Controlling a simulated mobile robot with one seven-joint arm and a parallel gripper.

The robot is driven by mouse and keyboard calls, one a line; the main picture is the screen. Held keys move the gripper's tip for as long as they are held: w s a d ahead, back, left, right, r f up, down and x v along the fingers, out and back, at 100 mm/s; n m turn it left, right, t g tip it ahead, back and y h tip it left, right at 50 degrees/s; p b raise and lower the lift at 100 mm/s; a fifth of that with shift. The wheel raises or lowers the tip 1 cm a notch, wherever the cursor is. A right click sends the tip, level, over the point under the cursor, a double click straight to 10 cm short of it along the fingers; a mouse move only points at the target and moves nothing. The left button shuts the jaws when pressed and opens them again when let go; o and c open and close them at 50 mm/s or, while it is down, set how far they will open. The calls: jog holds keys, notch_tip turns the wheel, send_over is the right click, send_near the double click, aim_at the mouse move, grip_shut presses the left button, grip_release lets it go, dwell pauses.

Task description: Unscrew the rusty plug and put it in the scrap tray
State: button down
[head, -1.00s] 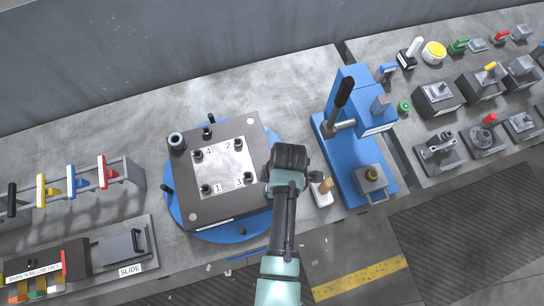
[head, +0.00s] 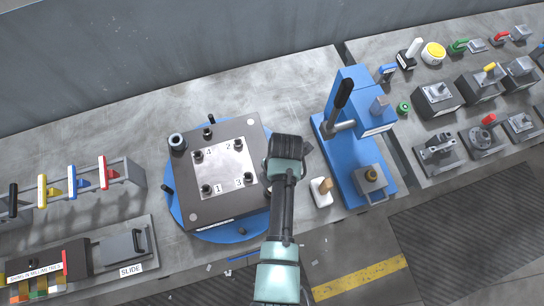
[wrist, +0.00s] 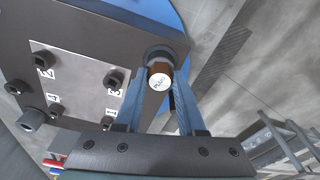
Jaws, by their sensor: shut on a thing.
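The rusty plug (wrist: 159,80) is a brown hex-sided piece with a pale round face marked with lettering, in the middle of the wrist view. My gripper (wrist: 163,88) is shut on it, one finger on each side. Behind the plug is a grey round collar (wrist: 159,53) at the corner of the dark die block (wrist: 95,30). I cannot tell whether the plug is still threaded in there. In the head view my gripper (head: 288,150) is over the block's right edge and hides the plug. The scrap tray cannot be made out.
The die block (head: 185,195) with numbered pins sits on a blue round table (head: 180,222). A blue press (head: 345,165) stands close to the right. A white block with a wooden handle (head: 321,190) lies between. Coloured-handled clamps (head: 75,185) stand at left.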

jog(key=n, duration=0.3)
jog(key=shift+r+p, duration=0.7)
jog(key=shift+p, duration=0.1)
dwell(0.6)
jog(key=shift+r+p, duration=1.45)
jog(key=shift+p, duration=0.05)
